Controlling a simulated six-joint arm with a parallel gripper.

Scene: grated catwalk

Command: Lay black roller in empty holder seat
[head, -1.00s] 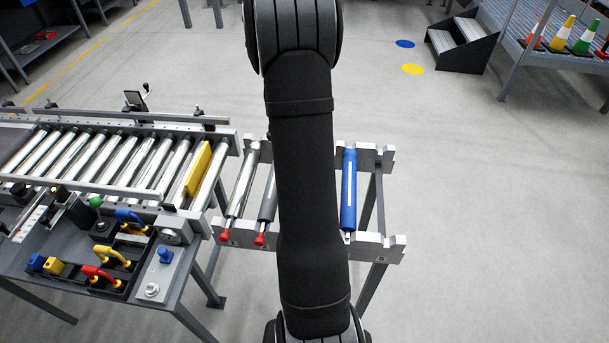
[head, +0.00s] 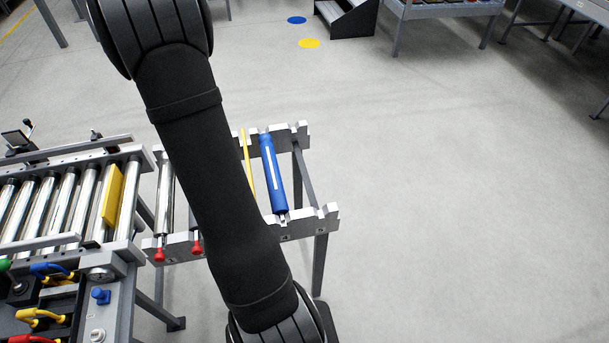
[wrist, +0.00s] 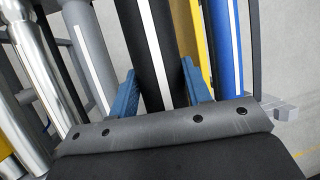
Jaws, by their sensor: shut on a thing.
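The black roller (wrist: 152,50), with a white stripe along it, lies between the blue fingers of my gripper (wrist: 161,90) in the wrist view. The gripper is shut on it. My arm hides the roller and gripper in the head view. The roller holder is a grey metal rack (head: 308,226) with notched end plates. An unoccupied notch shows right of the blue roller. I cannot tell how high the black roller is above the rack.
A grey roller (wrist: 84,45) with a white stripe lies left of my gripper in the wrist view. A conveyor (head: 70,200) with a yellow block (head: 113,195) stands at left. Red knobs (head: 196,247) stick out at the rack's front. Floor to the right is clear.

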